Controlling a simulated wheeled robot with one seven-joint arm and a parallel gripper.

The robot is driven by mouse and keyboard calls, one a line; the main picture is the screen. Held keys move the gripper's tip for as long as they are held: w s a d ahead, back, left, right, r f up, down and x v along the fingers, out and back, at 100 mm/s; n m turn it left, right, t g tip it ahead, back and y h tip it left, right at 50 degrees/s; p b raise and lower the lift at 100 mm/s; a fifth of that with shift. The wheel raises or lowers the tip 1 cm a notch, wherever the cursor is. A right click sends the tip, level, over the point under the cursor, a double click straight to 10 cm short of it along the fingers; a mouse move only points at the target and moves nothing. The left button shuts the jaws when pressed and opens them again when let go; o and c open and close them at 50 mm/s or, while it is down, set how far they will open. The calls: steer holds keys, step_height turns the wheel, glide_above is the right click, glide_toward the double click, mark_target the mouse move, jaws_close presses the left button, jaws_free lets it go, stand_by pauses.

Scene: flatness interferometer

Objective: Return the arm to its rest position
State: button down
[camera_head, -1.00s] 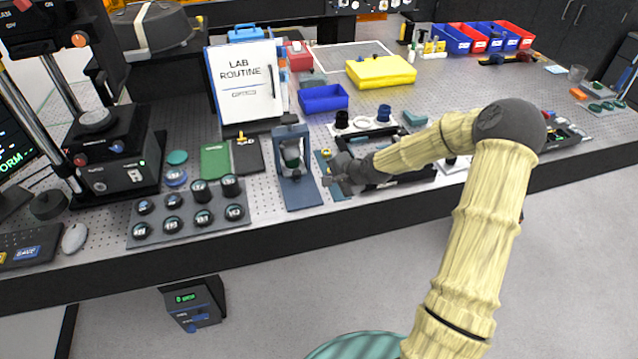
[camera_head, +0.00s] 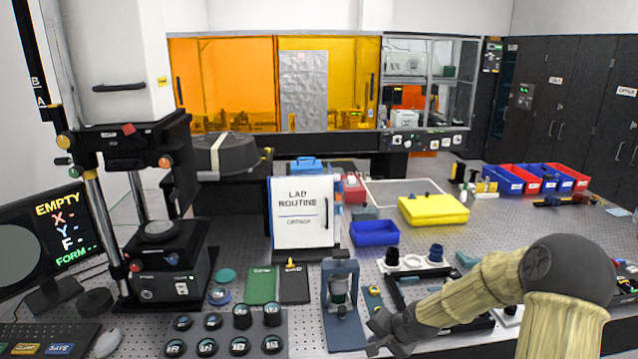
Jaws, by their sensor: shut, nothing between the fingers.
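My arm comes in from the lower right, with pale wood-like links and a dark grey elbow. It bends left over the front of the bench. My gripper (camera_head: 374,343) is small and dark at the arm's end, shut and empty, low in the picture. Whether the gripper touches anything on the bench cannot be told. The arm hides part of the black frame (camera_head: 400,292) behind it.
The perforated bench (camera_head: 240,226) carries a tray of several round optics (camera_head: 222,345), a Lab Routine board (camera_head: 304,212), a blue bin (camera_head: 374,233) and a yellow block (camera_head: 433,209). The interferometer (camera_head: 150,240) stands left, beside a monitor (camera_head: 45,235) reading EMPTY.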

steer(key=s+r+n+g+h, duration=0.1)
steer(key=s+r+n, duration=0.3)
steer(key=s, duration=0.7)
steer(key=s+r+n+g+h, duration=0.2)
steer(key=s+r+n, duration=0.2)
steer(key=s, duration=0.7)
steer(key=shift+s+d+r+h, duration=0.2)
steer(key=shift+r+h, duration=0.1)
steer(key=shift+r, duration=0.25)
steer(key=shift+a, duration=0.2)
